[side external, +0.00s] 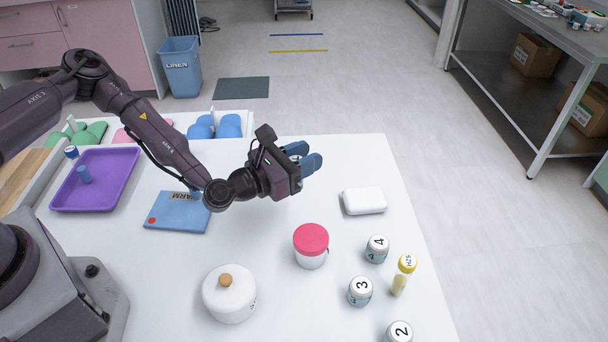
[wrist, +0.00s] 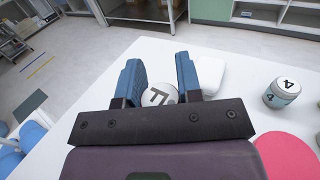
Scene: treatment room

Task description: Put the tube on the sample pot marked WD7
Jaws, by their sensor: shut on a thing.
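My gripper (side external: 305,158) is above the far part of the white table, its blue fingers pointing right. In the wrist view, my gripper (wrist: 158,85) is shut on a round white-topped thing (wrist: 158,95) with black marks, partly hidden by the palm; I cannot read it for sure. In the side view the fingers hide it. A yellow-capped tube (side external: 402,275) stands at the table's right. A pot with a red lid (side external: 311,247) stands in the middle, and a white pot with a cork knob (side external: 229,294) is nearer. I cannot read WD7 on any pot.
White-capped jars marked 4 (side external: 376,249), 3 (side external: 360,291) and 2 (side external: 399,332) stand around the tube. A white block (side external: 363,201) lies below right of my gripper. A blue pad (side external: 177,217) and a purple tray (side external: 112,165) lie to the left.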

